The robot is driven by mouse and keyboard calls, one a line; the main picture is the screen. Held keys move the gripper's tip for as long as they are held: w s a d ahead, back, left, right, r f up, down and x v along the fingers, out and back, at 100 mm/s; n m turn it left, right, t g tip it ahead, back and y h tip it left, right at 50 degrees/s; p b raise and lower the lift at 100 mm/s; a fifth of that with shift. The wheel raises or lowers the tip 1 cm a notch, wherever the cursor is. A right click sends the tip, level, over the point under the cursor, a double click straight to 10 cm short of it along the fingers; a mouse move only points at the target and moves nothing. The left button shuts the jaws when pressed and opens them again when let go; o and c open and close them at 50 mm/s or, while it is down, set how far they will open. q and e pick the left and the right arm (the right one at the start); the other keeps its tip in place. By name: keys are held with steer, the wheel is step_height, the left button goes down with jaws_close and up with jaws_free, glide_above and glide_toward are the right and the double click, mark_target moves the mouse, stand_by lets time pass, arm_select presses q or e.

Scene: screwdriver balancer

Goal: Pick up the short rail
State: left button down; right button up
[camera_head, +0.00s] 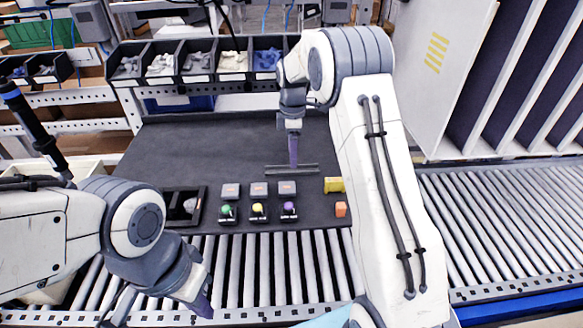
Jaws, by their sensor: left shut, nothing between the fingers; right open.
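A short grey rail (308,169) lies crosswise on the dark mat, right of the mat's middle. My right gripper (293,163) points straight down with its fingertips at the middle of the rail, covering part of it. The fingers are seen edge-on and are open; I cannot tell whether they touch the rail. My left gripper (203,308) is shut and empty, low over the conveyor rollers at the front left.
A black tray (168,207) is left. Parts bins (196,62) stand behind.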

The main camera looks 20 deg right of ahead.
mark_target(292, 170)
steer(key=f, duration=0.1)
steer(key=f+p, duration=0.1)
steer(key=f, duration=0.1)
steer(key=shift+s+a+f+p, duration=0.15)
steer(key=shift+s+f+p, duration=0.15)
steer(key=shift+p, duration=0.1)
steer(key=shift+f, duration=0.45)
jaws_close()
steer(key=shift+r, duration=0.2)
